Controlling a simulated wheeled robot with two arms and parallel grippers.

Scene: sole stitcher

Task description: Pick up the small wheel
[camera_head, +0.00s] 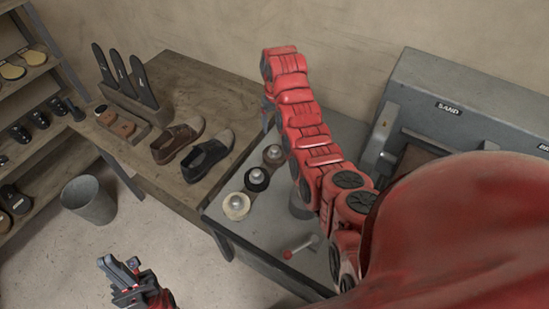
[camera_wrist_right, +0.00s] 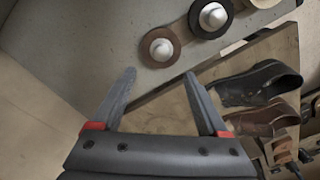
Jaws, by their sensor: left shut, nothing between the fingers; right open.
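Three round wheels with silver domed hubs stand in a row on the grey machine table (camera_head: 225,215). The brown wheel (camera_head: 273,155) is the farthest and looks smallest, the black wheel (camera_head: 257,180) is in the middle, and the cream wheel (camera_head: 236,208) is nearest. In the right wrist view the brown wheel (camera_wrist_right: 148,42) lies just beyond my right gripper (camera_wrist_right: 159,75), which is open and empty, roughly centred between its fingertips. The black wheel (camera_wrist_right: 197,26) is to its right. My left gripper (camera_head: 105,263) is shut and empty, low at the left, away from the wheels.
A wooden table (camera_head: 170,80) with brown and dark shoes (camera_head: 207,157) adjoins the machine table. A red-knobbed lever (camera_head: 290,253) stands right of the wheels. A grey machine labelled SAND (camera_head: 450,90) is at the right. A bucket (camera_head: 88,200) stands on the floor.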

